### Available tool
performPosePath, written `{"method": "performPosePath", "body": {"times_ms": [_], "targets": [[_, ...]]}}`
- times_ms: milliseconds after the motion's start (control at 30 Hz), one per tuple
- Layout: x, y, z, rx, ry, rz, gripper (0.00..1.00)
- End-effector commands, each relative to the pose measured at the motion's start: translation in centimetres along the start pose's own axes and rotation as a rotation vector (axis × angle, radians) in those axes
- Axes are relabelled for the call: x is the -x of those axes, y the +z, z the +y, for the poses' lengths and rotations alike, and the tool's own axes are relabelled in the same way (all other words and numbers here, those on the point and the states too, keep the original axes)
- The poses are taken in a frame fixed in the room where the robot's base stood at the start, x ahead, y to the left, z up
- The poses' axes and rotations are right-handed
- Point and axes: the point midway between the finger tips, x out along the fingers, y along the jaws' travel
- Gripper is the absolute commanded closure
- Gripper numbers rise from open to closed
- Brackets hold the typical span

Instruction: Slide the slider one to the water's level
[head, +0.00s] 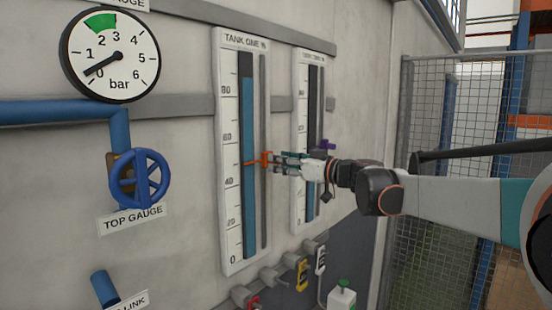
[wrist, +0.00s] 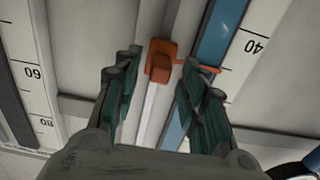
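The tank one gauge (head: 231,160) is a tall white scale on the wall in the head view. Its blue water column (head: 248,120) tops out slightly above the 80 mark. The orange slider one (head: 265,159) sits on the rail right of the column, with its pointer between 40 and 60, well below the water top. In the wrist view the slider (wrist: 161,60) is ahead between the fingertips. My gripper (wrist: 162,70) is open, with a visible gap to the slider on each side. In the head view my gripper (head: 281,160) is right of the slider, at its height.
A second tank gauge (head: 300,130) with a purple slider (head: 326,145) stands right, partly behind my gripper. A pressure dial (head: 110,55) and blue valve wheel (head: 139,179) are left. Small valves (head: 301,273) stick out below the gauges. A mesh fence (head: 440,110) stands right.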

Motion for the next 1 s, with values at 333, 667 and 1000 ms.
{"method": "performPosePath", "body": {"times_ms": [333,667,1000], "targets": [[-2.7,0.0,-0.1,0.0,0.0,0.0,0.62],[-2.7,0.0,0.0,0.0,0.0,0.0,0.82],[-2.7,-0.8,0.0,0.0,0.0,0.0,1.0]]}}
